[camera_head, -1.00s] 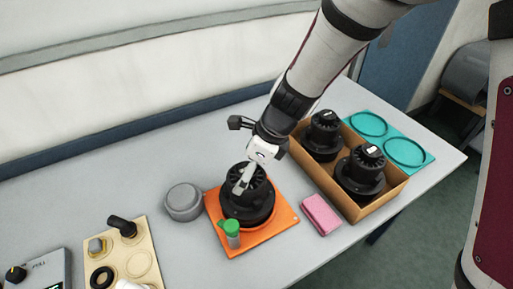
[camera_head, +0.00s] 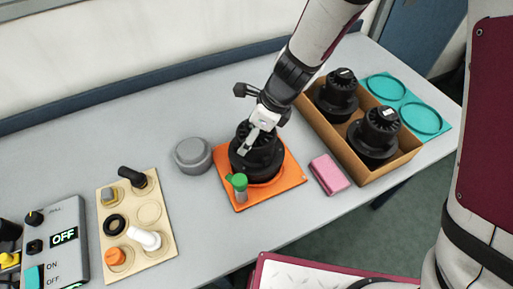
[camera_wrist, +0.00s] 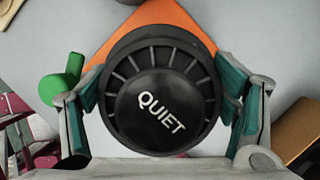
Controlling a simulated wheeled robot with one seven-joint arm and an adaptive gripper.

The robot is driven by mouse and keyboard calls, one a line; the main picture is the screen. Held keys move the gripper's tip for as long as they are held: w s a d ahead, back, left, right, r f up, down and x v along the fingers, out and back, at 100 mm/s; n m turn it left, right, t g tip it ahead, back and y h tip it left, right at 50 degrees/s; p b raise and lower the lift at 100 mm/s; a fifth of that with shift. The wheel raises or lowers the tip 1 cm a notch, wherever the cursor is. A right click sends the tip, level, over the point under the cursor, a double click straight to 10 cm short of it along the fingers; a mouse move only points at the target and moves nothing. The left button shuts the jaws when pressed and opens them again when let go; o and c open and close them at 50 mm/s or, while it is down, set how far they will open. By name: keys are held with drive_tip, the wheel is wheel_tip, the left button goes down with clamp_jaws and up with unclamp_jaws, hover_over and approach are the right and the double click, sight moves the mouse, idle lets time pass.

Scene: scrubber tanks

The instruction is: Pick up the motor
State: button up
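A black ribbed motor (camera_head: 262,163) stands upright on an orange square mat (camera_head: 287,182). In the wrist view its round cap (camera_wrist: 160,100) reads "QUIET" and fills the middle. My gripper (camera_head: 247,143) is at the top of this motor. In the wrist view the gripper (camera_wrist: 162,95) has its teal-padded fingers spread, one on each side of the cap. The pads look close to its sides; firm contact does not show. Two more black motors, one farther back (camera_head: 338,95) and one nearer (camera_head: 375,133), stand in a cardboard box (camera_head: 398,161) on the right.
A grey round lid (camera_head: 193,155) lies left of the mat, a pink sponge (camera_head: 330,174) right. A beige parts board (camera_head: 140,222) and a control box reading OFF (camera_head: 60,250) are farther left.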

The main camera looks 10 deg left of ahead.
drive_tip(key=c, duration=0.5)
drive_tip(key=shift+r, duration=0.1)
